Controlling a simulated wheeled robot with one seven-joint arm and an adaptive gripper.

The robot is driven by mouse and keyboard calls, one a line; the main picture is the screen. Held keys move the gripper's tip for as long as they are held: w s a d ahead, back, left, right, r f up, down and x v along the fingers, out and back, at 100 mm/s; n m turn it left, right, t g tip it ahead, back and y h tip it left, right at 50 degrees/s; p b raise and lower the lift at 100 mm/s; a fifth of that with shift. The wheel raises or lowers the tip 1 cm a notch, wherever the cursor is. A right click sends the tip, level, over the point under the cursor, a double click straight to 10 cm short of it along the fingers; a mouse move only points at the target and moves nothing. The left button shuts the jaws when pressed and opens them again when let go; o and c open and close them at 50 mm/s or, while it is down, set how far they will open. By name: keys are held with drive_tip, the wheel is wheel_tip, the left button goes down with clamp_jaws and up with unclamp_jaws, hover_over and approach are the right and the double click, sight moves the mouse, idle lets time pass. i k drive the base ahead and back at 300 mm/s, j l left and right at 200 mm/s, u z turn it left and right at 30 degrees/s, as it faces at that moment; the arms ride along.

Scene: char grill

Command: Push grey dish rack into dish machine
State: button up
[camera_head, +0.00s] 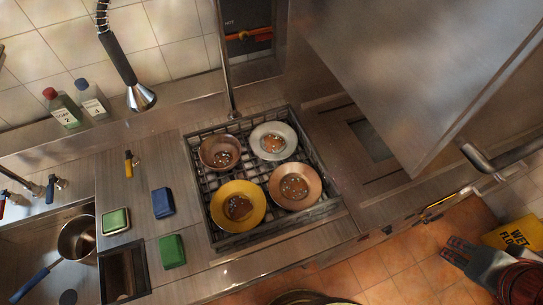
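The grey dish rack (216,240) sits on the steel counter in the middle of the view. It holds a brown bowl (212,145), a white plate (285,137), a yellow plate (221,199) and a copper-coloured plate (311,181). The dish machine (440,60) stands to the right, with its steel hood raised above the opening. The rack is outside the machine, to the left of its opening. My gripper (450,248) is at the lower right over the tiled floor, apart from the rack, and looks empty. Its finger spacing is unclear.
A spray faucet (140,97) hangs behind the counter. Green (173,251) and blue (163,202) sponges lie left of the rack. A sink (30,250) with a pot (76,238) is at far left. A yellow wet-floor sign (515,236) stands at right.

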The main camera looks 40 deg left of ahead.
sight(335, 200)
drive_tip(key=u, duration=1.9)
drive_tip(key=i+j, duration=0.15)
drive_tip(key=j, duration=0.25)
drive_tip(key=i+j+u, duration=0.1)
drive_tip(key=j, duration=0.25)
